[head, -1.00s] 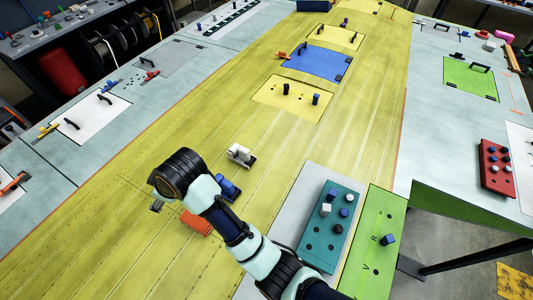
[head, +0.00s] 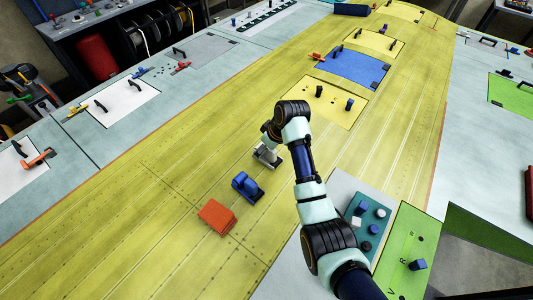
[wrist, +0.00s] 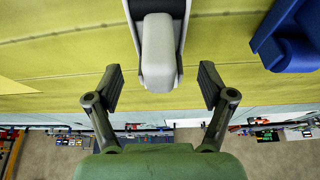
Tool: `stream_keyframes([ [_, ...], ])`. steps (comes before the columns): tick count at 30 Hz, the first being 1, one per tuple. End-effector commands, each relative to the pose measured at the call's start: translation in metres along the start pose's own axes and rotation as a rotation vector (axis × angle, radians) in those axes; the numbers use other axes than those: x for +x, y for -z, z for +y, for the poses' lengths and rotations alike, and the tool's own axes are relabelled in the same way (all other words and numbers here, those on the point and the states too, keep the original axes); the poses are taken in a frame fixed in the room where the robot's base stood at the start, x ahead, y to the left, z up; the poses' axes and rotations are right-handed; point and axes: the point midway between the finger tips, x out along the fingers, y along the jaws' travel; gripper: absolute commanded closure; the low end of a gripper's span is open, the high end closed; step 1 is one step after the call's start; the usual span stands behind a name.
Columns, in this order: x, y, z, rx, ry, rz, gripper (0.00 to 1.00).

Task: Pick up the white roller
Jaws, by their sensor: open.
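The white roller (head: 267,155) sits on the yellow wing surface, partly hidden by the end of my arm in the head view. In the wrist view the roller (wrist: 158,50) is a pale rounded block on a dark-edged grey base, upper middle. My gripper (wrist: 160,82) is open, with one finger on each side of the roller's near end. Gaps show between both fingers and the roller, and nothing is held.
A blue roller-like tool (head: 247,186) stands close by; it also shows in the wrist view (wrist: 290,40). An orange block (head: 216,217) lies beyond it. A teal tray (head: 383,212) with several pegs and a green panel (head: 413,240) lie to the right.

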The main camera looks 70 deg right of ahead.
Motion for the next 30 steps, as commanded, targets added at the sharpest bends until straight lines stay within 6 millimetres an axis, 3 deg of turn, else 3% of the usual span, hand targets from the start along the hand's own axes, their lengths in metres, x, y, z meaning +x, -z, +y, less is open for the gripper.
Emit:
stream_keyframes([
  [4,0.018,0.0,-0.001,-0.001,0.0,-0.001,0.19],
  [11,0.02,0.0,0.0,-0.001,-0.001,0.0,0.2],
  [24,0.019,0.001,0.0,-0.001,-0.001,0.001,0.91],
  [30,0.019,0.001,0.0,-0.001,-0.001,0.002,0.91],
])
